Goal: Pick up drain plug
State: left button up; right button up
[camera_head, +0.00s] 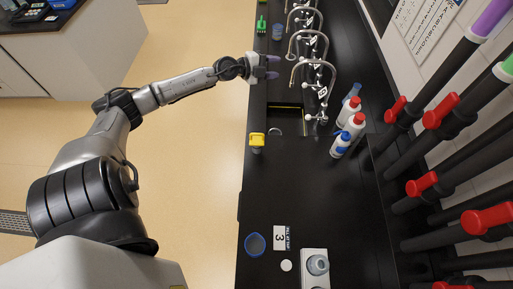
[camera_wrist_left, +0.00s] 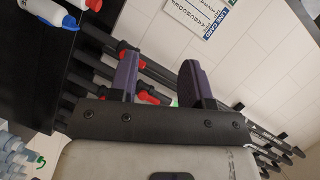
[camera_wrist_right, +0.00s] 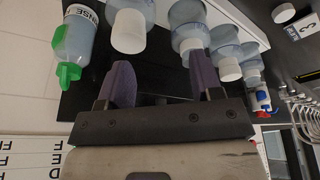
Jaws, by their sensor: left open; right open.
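A small white disc (camera_head: 286,265), which may be the drain plug, lies flat on the black bench beside a number card (camera_head: 282,238). A similar white disc (camera_wrist_right: 284,12) shows at the top right of the right wrist view. My left gripper (camera_head: 273,67) is open and empty over the bench near the curved taps, far from this disc. Its fingers (camera_wrist_left: 160,75) also show in the left wrist view with nothing between them. My right gripper (camera_wrist_right: 160,62) is open and empty, with bottles beyond its fingers; it is outside the head view.
Curved taps (camera_head: 308,45) line the bench beside a sink (camera_head: 287,120). White bottles (camera_head: 340,145) stand right of it, a yellow-capped jar (camera_head: 257,141) at its left. A blue-rimmed cup (camera_head: 255,245) and a grey bottle (camera_head: 318,264) flank the disc. The bench middle is clear.

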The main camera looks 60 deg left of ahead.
pick_arm(q)
jog(key=s+f+n+g, duration=0.3)
jog(key=s+f+g, duration=0.35)
jog(key=f, duration=0.25)
jog(key=n+g+h, duration=0.1)
jog(key=n+g, duration=0.5)
jog(key=n, duration=0.1)
send_near(257, 134)
jog(key=x, duration=0.4)
jog(key=shift+w+a+f, duration=0.25)
jog(key=shift+a+f, duration=0.05)
jog(key=shift+p+x, duration=0.65)
jog(key=shift+x, duration=2.35)
jog(key=shift+s+d, duration=0.1)
jog(key=shift+s, duration=0.05)
jog(key=shift+c, duration=0.2)
grip_shut()
